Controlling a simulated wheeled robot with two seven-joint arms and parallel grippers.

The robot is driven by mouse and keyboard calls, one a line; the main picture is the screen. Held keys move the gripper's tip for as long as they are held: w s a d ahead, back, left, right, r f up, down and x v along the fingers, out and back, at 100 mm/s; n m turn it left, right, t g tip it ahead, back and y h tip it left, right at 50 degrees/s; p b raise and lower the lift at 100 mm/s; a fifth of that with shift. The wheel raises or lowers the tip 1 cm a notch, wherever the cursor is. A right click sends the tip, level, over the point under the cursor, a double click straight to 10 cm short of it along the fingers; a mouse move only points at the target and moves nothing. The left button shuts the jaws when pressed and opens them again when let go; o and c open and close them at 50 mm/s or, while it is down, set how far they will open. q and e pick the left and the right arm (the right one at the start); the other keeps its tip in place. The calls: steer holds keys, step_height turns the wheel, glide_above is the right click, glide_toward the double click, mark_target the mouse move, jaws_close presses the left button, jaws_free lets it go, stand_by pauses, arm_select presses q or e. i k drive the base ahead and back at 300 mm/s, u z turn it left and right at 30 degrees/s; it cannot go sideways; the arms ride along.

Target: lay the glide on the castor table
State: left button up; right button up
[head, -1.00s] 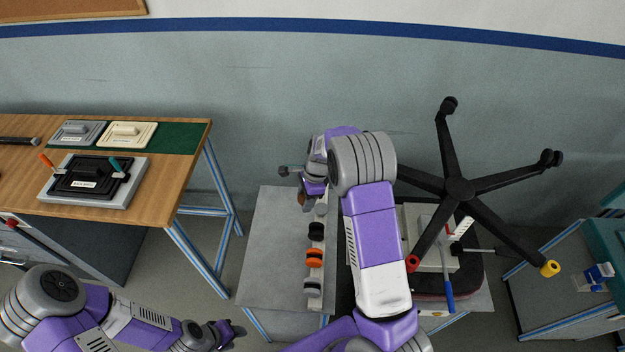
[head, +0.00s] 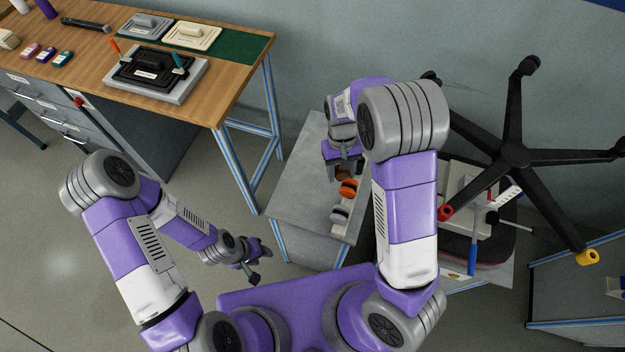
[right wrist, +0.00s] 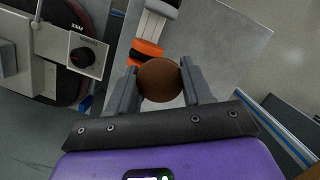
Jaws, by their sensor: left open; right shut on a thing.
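The glide, a brown round disc (right wrist: 160,80), is between the two fingers of my right gripper (right wrist: 157,84), which is shut on it. In the head view my right gripper (head: 343,165) is over the grey castor table (head: 297,190), near the row of castors, and the glide (head: 341,175) is mostly hidden under it. The right wrist view shows the bare grey table top (right wrist: 225,45) beyond and to the right of the glide. I cannot tell the gap between glide and table. My left gripper (head: 254,262) is open and empty, left of the castor table over the floor.
An orange castor (head: 348,188) and a grey one (head: 340,214) stand in a pale rack along the castor table's right side. Right of it, an upturned black chair base (head: 514,155) stands above a seat. A wooden workbench (head: 85,85) is at left. The castor table's left part is clear.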

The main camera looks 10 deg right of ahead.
mark_target(310, 174)
steer(key=k, duration=0.85)
steer(key=u, duration=1.15)
steer(key=i, duration=0.95)
steer(key=z, duration=1.65)
steer(key=i, duration=0.5)
